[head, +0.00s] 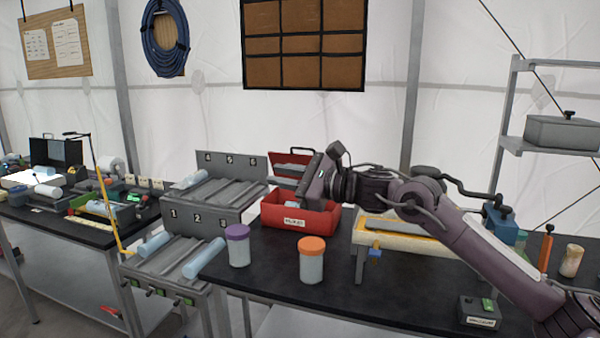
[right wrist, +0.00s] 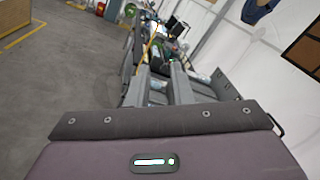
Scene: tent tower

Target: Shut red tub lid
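The red tub (head: 285,213) sits on the black table, with a white label on its front. Its red lid (head: 291,157) stands raised at the back, with a dark handle on it, so the tub is open. Something pale shows inside, partly hidden. My right gripper (head: 310,180) comes in from the right and is over the tub's right side, near the lid's right edge. It hides part of the tub and lid. I cannot tell whether it touches them or how its fingers stand. The right wrist view shows mainly my own wrist housing, not the tub. My left gripper is not in view.
A purple-capped jar (head: 238,246) and an orange-capped jar (head: 312,262) stand in front of the tub. A grey numbered roller rack (head: 205,222) is at its left.

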